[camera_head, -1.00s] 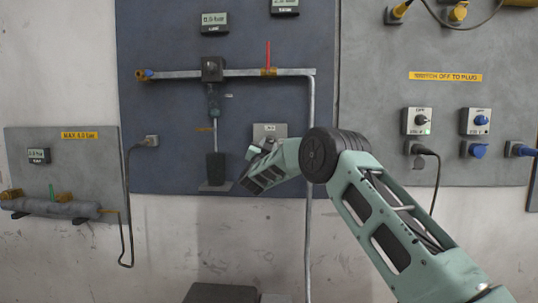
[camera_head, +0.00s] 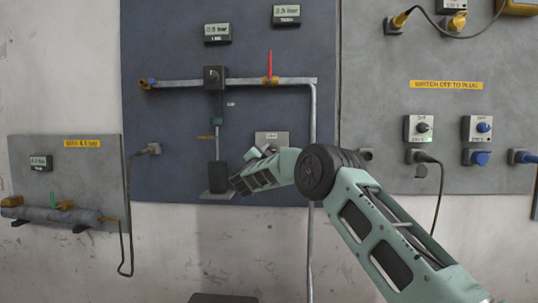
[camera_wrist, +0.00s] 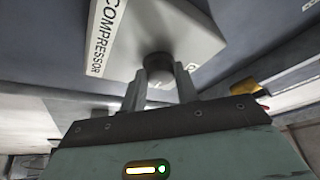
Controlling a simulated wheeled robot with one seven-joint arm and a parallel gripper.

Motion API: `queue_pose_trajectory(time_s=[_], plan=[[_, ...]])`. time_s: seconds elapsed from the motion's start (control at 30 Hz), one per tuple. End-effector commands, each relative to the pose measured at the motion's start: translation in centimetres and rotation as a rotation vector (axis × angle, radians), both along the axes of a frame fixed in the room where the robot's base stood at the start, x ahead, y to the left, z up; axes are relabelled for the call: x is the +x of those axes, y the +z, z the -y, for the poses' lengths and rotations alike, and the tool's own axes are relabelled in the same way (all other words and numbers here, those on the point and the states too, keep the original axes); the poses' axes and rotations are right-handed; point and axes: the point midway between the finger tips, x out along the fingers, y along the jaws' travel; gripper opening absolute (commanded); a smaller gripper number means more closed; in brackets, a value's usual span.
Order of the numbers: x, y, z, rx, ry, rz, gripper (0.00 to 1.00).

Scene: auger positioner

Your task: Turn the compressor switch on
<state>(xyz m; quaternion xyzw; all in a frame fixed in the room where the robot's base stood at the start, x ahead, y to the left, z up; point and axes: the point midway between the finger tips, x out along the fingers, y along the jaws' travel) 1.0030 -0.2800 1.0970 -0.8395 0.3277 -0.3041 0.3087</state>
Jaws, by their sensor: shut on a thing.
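The compressor switch box (camera_wrist: 200,35) is a pale grey block with the label COMPRESSOR, seen from close up and tilted in the wrist view. Its dark round knob (camera_wrist: 158,65) sticks out of the face. My gripper (camera_wrist: 161,84) has one finger on each side of the knob and is shut on it. In the head view the pale switch plate (camera_head: 272,137) is on the blue panel, right of the vertical cylinder. My gripper (camera_head: 260,152) is at its lower left and hides the knob there.
A vertical cylinder (camera_head: 217,140) stands left of my gripper, close to my wrist. A grey pipe (camera_head: 311,110) runs down just right of the switch plate, with my arm in front. A red-handled valve (camera_head: 270,70) is above. Two sockets with knobs (camera_head: 423,128) are at the right.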

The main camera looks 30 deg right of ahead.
Motion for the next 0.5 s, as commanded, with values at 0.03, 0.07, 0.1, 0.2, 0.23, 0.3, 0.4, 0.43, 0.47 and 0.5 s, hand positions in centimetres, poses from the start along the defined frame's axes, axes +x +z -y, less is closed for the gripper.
queue_pose_trajectory(time_s=[0.03,0.07,0.1,0.2,0.23,0.3,0.4,0.43,0.47,0.5], plan=[[-0.01,-0.09,0.02,0.002,-0.001,0.000,0.08],[-0.01,-0.09,0.02,0.002,-0.001,0.000,0.08],[-0.01,-0.09,0.02,0.002,-0.001,0.000,0.08],[-0.01,-0.09,0.03,0.001,0.000,0.000,0.36],[-0.01,-0.09,0.03,0.001,0.000,0.000,0.44],[0.00,-0.07,0.03,0.001,0.000,0.000,0.52],[-0.01,-0.06,0.03,0.001,-0.001,0.000,0.52],[0.00,-0.04,0.03,0.000,0.000,0.000,0.52],[0.00,-0.04,0.03,0.000,0.000,0.000,0.52],[-0.01,-0.03,0.03,0.000,0.000,0.000,0.52]])
